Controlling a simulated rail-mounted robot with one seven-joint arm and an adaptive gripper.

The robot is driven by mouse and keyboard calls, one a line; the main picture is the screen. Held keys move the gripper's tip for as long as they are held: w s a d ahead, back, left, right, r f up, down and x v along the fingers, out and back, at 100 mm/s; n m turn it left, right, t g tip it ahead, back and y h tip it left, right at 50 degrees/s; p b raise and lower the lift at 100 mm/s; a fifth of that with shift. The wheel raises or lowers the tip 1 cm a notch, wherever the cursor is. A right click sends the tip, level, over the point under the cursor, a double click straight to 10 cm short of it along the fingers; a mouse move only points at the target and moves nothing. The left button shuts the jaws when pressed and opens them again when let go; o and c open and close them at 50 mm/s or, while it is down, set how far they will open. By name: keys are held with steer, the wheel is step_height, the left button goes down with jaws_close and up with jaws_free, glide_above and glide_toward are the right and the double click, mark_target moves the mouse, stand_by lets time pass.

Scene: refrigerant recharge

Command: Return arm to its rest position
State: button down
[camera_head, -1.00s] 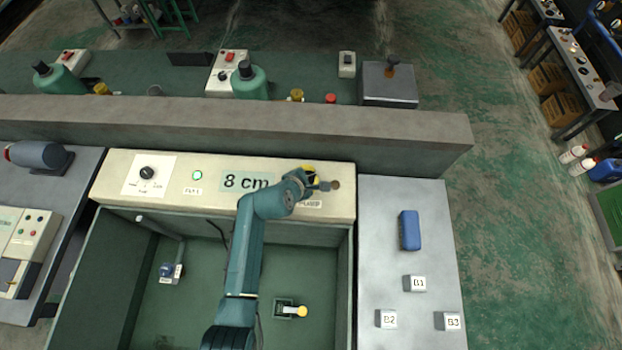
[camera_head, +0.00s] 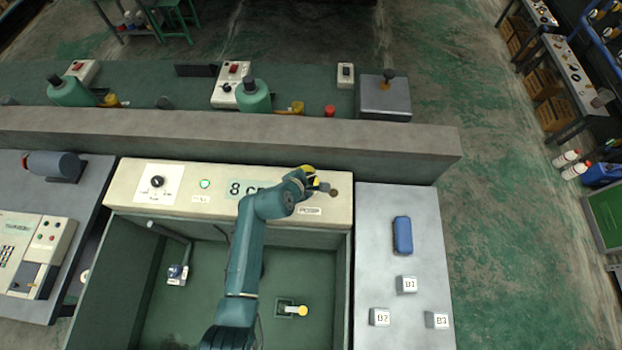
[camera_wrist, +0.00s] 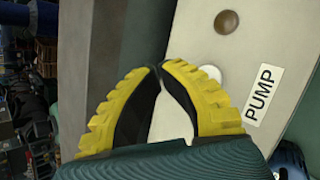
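My arm reaches up over the open green bin to the cream control panel (camera_head: 120,195). My gripper (camera_head: 318,184) is at the panel's right end, near the round brown button (camera_head: 333,192) and the PUMP label (camera_head: 309,211). In the wrist view, the yellow-ridged fingers of my gripper (camera_wrist: 160,68) meet at their tips, with nothing visible between them. The brown button (camera_wrist: 227,22) and a white round spot (camera_wrist: 208,74) are beyond the fingers, and the PUMP label (camera_wrist: 262,95) is to their right. I cannot tell whether the fingers touch the panel.
A grey ledge (camera_head: 230,139) runs behind the panel. A yellow-tipped lever (camera_head: 302,310) stands in the bin.

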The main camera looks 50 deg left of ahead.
stand_by(0.4)
steer(key=w+d+r+m+t+h, duration=0.1)
steer(key=w+d+r+m+t, duration=0.25)
steer(key=w+d+r, duration=0.6)
steer(key=w+d+r+m+t+h, duration=0.2)
steer(key=w+d+r+m, duration=0.25)
steer(key=d+r, duration=0.9)
steer(key=s+d+r+m+t+h, duration=0.1)
steer(key=s+d+r+m+t, duration=0.1)
steer(key=d+r+m, duration=0.35)
steer(key=s+d+r+m+t, duration=0.25)
steer(key=d+r, duration=0.35)
steer(key=r, duration=0.5)
steer(key=s+d+r+m+t, duration=0.1)
steer(key=s+r+m+t, duration=0.2)
steer(key=s+r+m, duration=1.2)
step_height(320, 180, up, 14)
steer(key=w+p, duration=0.2)
steer(key=p, duration=1.1)
steer(key=shift+r+y+p, duration=0.2)
steer(key=shift+y+p, duration=0.1)
steer(key=shift+y, duration=0.1)
